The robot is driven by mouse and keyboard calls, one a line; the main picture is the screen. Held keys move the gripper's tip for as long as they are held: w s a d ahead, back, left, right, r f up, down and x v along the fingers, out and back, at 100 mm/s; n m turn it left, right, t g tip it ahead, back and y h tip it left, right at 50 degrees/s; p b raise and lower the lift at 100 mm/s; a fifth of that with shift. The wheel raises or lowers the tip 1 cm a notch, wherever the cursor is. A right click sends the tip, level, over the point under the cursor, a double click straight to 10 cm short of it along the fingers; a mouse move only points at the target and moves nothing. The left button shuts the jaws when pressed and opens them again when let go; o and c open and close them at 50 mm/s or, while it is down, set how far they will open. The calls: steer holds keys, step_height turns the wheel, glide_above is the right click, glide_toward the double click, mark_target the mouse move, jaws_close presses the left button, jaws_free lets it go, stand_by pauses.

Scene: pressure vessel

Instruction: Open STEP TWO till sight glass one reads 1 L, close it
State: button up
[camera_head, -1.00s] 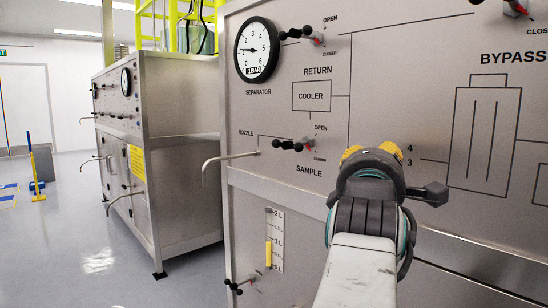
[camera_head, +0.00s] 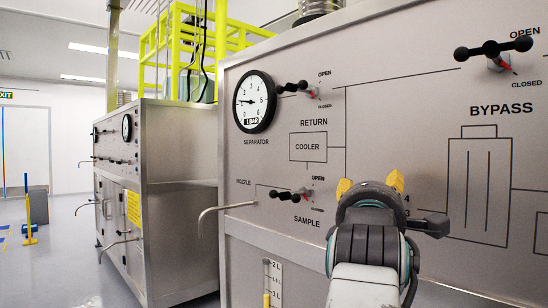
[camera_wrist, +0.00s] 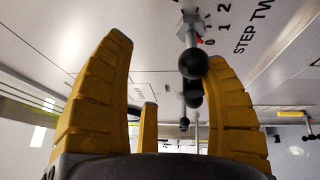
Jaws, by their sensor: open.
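The STEP TWO valve shows in the wrist view, with its grey hub (camera_wrist: 190,27) beside a dial marked 0, 1 and 2. A red pointer shows near the 0. Its black ball-ended handle (camera_wrist: 193,63) lies between the yellow fingers of my gripper (camera_wrist: 168,55), close to the right finger. Whether they touch I cannot tell. The fingers are spread apart. In the head view my gripper (camera_head: 370,187) faces the panel, and my wrist hides what it reaches. A sight glass (camera_head: 275,275) is cut off by the bottom edge, so its full level cannot be read.
The SAMPLE handle (camera_head: 291,195) and a bent nozzle pipe (camera_head: 225,208) stick out left of my gripper. The RETURN handle (camera_head: 292,87), separator gauge (camera_head: 255,101) and BYPASS handle (camera_head: 493,49) are higher. A second cabinet (camera_head: 180,190) stands left, with open floor beyond.

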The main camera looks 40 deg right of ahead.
steer(key=o, duration=0.4)
steer(key=r, duration=0.4)
steer(key=shift+s+a+r, duration=0.1)
steer(key=shift+s+r, duration=0.1)
steer(key=shift+r, duration=0.2)
steer(key=shift+w+r, duration=0.1)
steer(key=shift+r, duration=0.3)
steer(key=c, duration=0.4)
steer(key=shift+r, duration=0.9)
